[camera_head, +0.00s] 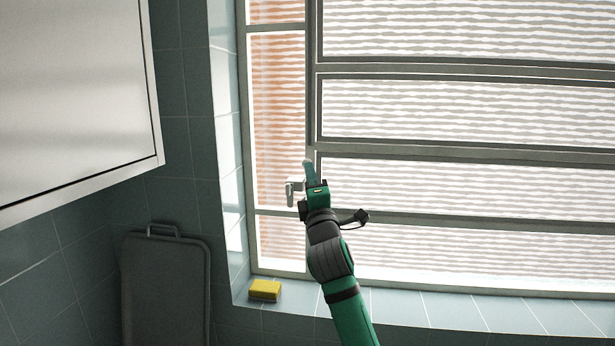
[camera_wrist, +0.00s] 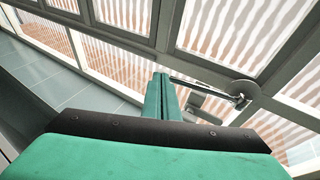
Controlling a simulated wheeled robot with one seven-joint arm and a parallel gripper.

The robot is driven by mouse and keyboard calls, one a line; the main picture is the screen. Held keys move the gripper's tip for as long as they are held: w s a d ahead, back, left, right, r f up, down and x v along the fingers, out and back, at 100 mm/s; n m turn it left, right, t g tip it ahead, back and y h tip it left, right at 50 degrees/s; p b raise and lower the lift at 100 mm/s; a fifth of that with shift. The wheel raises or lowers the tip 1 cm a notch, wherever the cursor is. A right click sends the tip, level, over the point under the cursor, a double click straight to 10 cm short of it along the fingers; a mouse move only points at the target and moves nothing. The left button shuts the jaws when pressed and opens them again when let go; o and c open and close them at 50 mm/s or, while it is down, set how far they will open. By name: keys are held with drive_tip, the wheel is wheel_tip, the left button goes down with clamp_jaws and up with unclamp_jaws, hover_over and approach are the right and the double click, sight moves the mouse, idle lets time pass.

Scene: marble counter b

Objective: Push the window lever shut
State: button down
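The window lever (camera_head: 291,190) is a pale metal handle on the window's upright frame bar, just left of my gripper in the head view. Part of it is hidden behind my gripper. In the wrist view, a thin metal lever arm (camera_wrist: 207,89) runs from beside my fingertips to a round plate on the frame. My gripper (camera_head: 309,168) is raised in front of the frame bar, with its fingers pointing up in the head view. In the wrist view its green fingers (camera_wrist: 164,92) lie together with nothing seen between them. I cannot tell whether they touch the lever.
The tall window (camera_head: 430,110) has several ribbed panes with dark bars. A yellow sponge (camera_head: 265,289) lies on the tiled sill (camera_head: 400,304). A white cabinet (camera_head: 75,90) hangs at upper left. A dark board (camera_head: 165,285) with a handle leans below it.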

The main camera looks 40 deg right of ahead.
idle(0.3)
drive_tip(key=r+v, duration=0.1)
drive_tip(key=v, duration=1.3)
drive_tip(key=shift+s+a+r, duration=0.25)
